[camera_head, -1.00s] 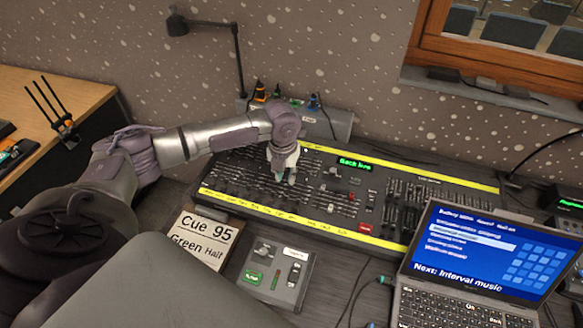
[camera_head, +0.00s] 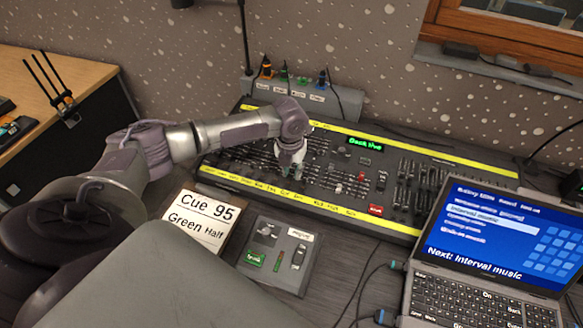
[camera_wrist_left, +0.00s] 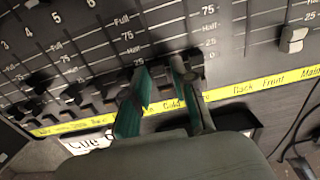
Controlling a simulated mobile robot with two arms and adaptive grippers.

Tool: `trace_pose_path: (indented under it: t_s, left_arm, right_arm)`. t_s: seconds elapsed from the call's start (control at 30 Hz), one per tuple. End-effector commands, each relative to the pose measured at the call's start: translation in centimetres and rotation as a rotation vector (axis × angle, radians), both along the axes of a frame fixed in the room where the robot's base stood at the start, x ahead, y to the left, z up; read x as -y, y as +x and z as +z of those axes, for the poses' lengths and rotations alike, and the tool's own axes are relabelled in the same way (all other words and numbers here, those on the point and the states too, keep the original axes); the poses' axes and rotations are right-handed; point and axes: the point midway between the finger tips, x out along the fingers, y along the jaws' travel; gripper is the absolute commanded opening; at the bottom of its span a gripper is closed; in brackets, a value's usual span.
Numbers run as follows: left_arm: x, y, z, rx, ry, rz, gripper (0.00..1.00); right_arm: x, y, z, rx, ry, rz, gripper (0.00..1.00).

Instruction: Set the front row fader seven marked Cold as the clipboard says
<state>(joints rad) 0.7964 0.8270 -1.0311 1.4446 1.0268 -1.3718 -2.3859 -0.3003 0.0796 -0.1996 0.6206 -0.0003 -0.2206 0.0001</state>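The lighting console (camera_head: 330,207) has rows of dark faders and yellow label strips. My left gripper (camera_head: 288,178) points down over its front row. In the left wrist view, the two green-padded fingertips (camera_wrist_left: 160,95) stand apart on either side of the "Cold" label (camera_wrist_left: 173,104), low on the fader scale. The Cold fader's cap is hard to make out between the fingers, and I cannot tell whether they touch it. The clipboard (camera_head: 200,220) in front of the console reads "Cue 95 Green Half". My right gripper is not in view.
A laptop (camera_head: 475,225) stands at the right, partly in front of the console. A small grey switch box (camera_head: 278,252) lies beside the clipboard. A power strip (camera_head: 305,97) with plugs is behind the console. Dark neighbouring fader caps (camera_wrist_left: 75,98) sit left of the fingers.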

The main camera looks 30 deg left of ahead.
Motion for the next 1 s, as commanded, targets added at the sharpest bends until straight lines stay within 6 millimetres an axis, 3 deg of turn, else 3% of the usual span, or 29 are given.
trace_pose_path:
  t_s: [0.23,0.4,1.0]
  left_arm:
    - [0.0,0.0,-0.1,0.0,0.0,0.0,0.26]
    - [0.0,0.0,-0.1,0.0,0.001,0.0,0.0]
    - [-0.5,2.0,0.0,0.001,0.001,0.001,0.0]
  right_arm:
    - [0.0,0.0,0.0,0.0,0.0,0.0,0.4]
    - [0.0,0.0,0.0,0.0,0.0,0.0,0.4]
    - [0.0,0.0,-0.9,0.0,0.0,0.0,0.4]
